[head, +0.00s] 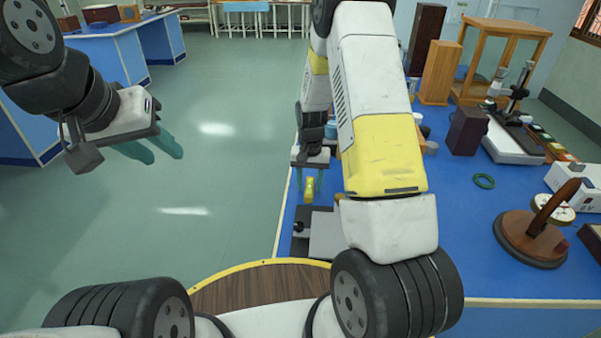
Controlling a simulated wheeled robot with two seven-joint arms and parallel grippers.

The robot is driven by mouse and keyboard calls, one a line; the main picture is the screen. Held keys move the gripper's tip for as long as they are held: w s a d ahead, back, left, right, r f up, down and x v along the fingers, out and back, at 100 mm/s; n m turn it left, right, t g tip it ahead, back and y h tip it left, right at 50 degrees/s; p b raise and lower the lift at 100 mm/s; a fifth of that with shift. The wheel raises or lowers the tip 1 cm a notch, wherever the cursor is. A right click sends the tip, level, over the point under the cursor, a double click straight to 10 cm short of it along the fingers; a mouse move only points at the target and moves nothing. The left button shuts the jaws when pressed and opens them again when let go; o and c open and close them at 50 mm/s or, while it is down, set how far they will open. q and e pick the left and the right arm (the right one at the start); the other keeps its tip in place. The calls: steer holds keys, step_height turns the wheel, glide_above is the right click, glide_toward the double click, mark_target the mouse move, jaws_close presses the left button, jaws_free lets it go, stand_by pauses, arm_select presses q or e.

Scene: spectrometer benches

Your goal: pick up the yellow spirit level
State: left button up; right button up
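The yellow spirit level (309,188) lies on the blue bench near its left edge, with a small green patch on it. My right gripper (310,180) points down just behind and above it. Its teal fingers are apart, with nothing seen held between them. Whether the fingers reach down beside the level cannot be told. My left gripper (166,157) is over the open floor at left, far from the level. Its two teal fingers are apart and empty.
A grey and black device (322,236) sits in front of the level. My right arm hides part of the blue bench (462,225). To the right are a green ring (484,181), a round wooden stand (530,238) and a dark wooden block (467,130). Floor at left is clear.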

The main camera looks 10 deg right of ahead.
jaws_close()
steer(key=shift+r, duration=0.1)
